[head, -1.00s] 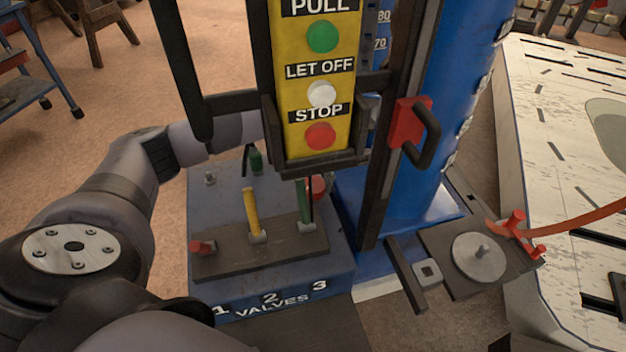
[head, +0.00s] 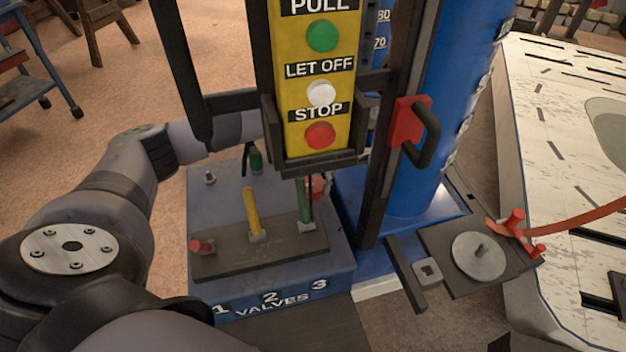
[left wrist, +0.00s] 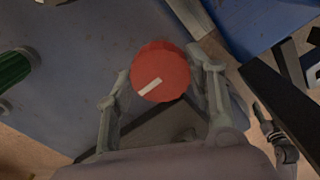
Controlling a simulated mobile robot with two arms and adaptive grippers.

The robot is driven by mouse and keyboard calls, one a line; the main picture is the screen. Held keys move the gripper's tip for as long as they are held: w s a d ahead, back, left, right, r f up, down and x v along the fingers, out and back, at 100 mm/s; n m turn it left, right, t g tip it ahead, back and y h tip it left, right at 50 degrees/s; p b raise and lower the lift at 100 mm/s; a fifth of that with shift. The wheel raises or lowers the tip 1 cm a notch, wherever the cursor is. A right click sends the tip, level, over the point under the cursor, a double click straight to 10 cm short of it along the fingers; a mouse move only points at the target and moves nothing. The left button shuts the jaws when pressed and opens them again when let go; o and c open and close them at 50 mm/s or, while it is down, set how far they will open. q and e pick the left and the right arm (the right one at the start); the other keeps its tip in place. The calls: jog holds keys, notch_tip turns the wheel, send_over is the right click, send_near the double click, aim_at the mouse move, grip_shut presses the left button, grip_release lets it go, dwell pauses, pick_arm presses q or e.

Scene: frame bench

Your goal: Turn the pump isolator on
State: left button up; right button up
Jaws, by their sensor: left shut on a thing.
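The pump isolator appears to be the round red knob (left wrist: 161,71) with a short white mark, in the middle of the left wrist view. The mark slants from lower left to upper right. In the head view a bit of the red knob (head: 317,187) shows behind the green lever. My left gripper (left wrist: 161,68) is shut on the knob, one finger on each side. In the head view my left arm passes behind the yellow button box, which hides the fingers. My right gripper is not in view.
The yellow button box (head: 317,105) hangs close in front of my left arm. Below it the valve block (head: 285,287) carries a red, a yellow (head: 252,212) and a green lever (head: 305,205). A blue column (head: 420,180) stands to the right. A green handle (left wrist: 14,68) is left of the knob.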

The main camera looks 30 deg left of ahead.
aim_at(313, 184)
pick_arm(q)
jog(key=o, duration=1.2)
jog(key=shift+c, duration=0.2)
notch_tip(313, 184, up, 12)
